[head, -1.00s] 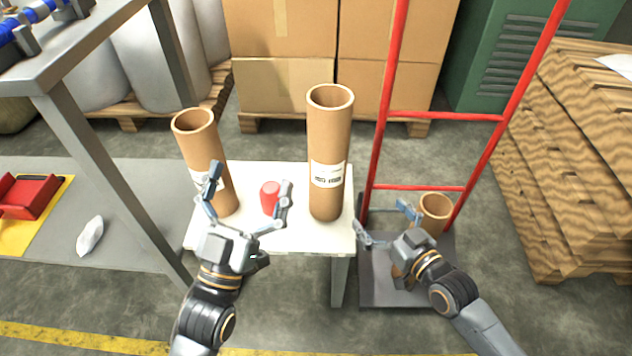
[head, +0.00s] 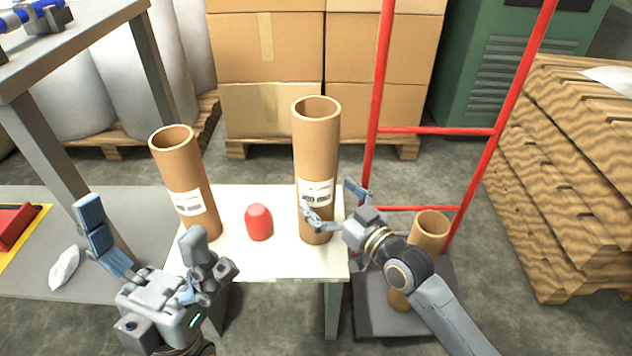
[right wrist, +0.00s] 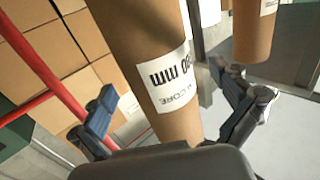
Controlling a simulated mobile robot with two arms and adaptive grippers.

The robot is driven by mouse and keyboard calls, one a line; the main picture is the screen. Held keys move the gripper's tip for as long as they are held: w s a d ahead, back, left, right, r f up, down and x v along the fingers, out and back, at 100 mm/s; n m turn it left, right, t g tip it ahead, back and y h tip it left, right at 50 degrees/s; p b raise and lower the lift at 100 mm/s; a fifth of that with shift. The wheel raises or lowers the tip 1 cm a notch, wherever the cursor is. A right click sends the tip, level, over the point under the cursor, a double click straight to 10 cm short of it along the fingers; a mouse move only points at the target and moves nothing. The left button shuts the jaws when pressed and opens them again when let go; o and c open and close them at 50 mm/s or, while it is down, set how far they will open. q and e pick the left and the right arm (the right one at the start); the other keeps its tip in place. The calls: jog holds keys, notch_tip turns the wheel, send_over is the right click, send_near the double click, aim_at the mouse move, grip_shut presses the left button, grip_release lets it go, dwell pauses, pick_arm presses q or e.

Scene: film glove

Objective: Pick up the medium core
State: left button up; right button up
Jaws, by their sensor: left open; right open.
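Three brown cardboard cores are in the head view. The tallest (head: 317,150) stands upright on the white table, with a white label. A somewhat shorter labelled core (head: 183,170) stands to its left, and a narrower core (head: 430,232) is on the hand truck. I cannot tell from the labels which is the medium one. My right gripper (head: 332,199) is open at the tallest core, a finger on each side at label height; the right wrist view shows this core (right wrist: 140,45) between the fingers. My left gripper (head: 145,235) is open and empty, left of the table front.
A red rounded object (head: 258,222) sits on the white table (head: 262,264) between the two cores. A red-framed hand truck (head: 435,131) stands right of the table. Stacked pallets (head: 560,190) are at right, cardboard boxes (head: 270,45) behind, a grey bench (head: 100,95) at left.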

jog(key=x, duration=0.2)
jog(key=b+x, duration=0.1)
jog(key=x, duration=0.1)
jog(key=shift+w+d+r+b, duration=0.1)
jog(key=shift+d+r+b, duration=0.1)
jog(key=shift+b, duration=0.1)
jog(key=shift+w+a, duration=0.25)
jog(key=shift+w, duration=0.05)
jog(key=shift+r, duration=0.1)
